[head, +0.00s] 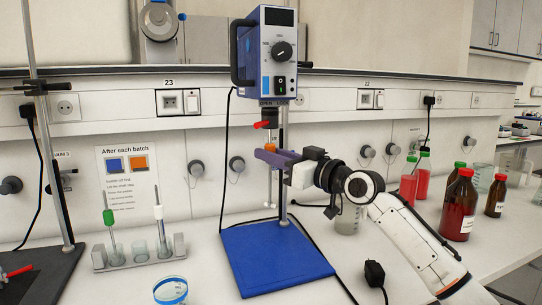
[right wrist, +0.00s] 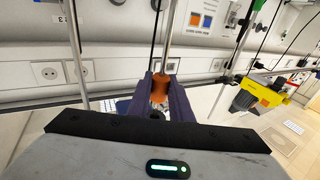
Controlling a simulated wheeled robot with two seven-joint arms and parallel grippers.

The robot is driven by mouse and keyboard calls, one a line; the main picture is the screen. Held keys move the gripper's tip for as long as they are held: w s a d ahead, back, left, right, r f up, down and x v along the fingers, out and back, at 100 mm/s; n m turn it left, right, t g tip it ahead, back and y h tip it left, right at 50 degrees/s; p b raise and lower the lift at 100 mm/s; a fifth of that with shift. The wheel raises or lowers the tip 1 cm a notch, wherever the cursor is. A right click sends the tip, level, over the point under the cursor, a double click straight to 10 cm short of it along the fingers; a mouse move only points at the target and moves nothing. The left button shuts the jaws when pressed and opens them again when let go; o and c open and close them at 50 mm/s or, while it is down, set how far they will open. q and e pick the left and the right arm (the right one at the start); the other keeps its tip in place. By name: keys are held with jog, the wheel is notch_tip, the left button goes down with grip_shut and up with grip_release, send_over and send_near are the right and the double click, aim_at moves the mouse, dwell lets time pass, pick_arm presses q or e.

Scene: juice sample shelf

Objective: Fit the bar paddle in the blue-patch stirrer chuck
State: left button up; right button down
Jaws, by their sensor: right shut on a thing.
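The stirrer (head: 265,52) has a blue patch low on its front panel. Its chuck (head: 268,114) hangs below, with a red lever (head: 261,125) pointing left. My right gripper (head: 272,156), with purple fingers, is shut on the orange collar of a paddle (head: 270,148), under the chuck. The paddle's thin shaft hangs upright, with a small piece at its lower end above the blue base plate (head: 275,258). I cannot tell whether its top is inside the chuck. In the right wrist view the orange collar (right wrist: 159,88) sits between the fingers (right wrist: 162,95). My left gripper is not in view.
A glass dish (head: 170,290) stands in front. Brown bottles (head: 459,205) and red-filled bottles (head: 408,182) stand at right. A yellow device (right wrist: 262,95) shows in the right wrist view.

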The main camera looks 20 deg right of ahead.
jog(key=shift+r+p, duration=0.4)
jog(key=shift+r, duration=0.3)
jog(key=c, duration=1.5)
grip_release()
jog(key=shift+f, duration=0.1)
jog(key=shift+s+d+f, duration=0.15)
jog(key=shift+s+d, duration=0.05)
jog(key=shift+s, duration=0.05)
jog(key=shift+b+v, duration=1.25)
jog(key=shift+v, duration=3.65)
